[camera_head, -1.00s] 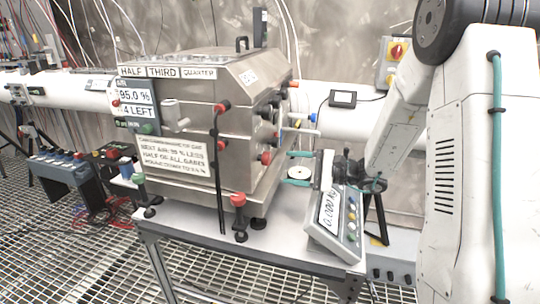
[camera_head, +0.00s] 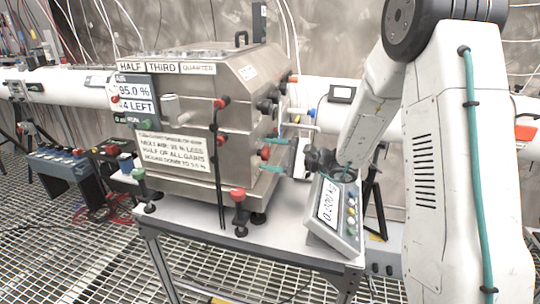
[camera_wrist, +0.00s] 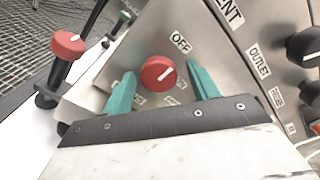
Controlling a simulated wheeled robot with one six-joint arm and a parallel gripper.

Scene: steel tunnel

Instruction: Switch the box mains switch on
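The steel box (camera_head: 180,118) stands on a white table. On its right side is a red round knob (camera_wrist: 158,73) with a white pointer line, under an "OFF" label (camera_wrist: 180,43). Other small labels below the knob are partly cut off by my gripper. My gripper (camera_wrist: 160,70) has two teal fingers spread open, one on each side of the knob, with gaps showing between fingers and knob. In the head view, my gripper (camera_head: 270,155) is at the box's right side, with the red knob (camera_head: 265,153) between its fingertips.
A scale display (camera_head: 334,212) stands at the table's right, under my wrist. A red-topped post (camera_head: 238,196) stands at the table's front, and it also shows in the wrist view (camera_wrist: 66,45). Black knobs (camera_wrist: 304,46) with an "OUTLET" label sit right of the gripper.

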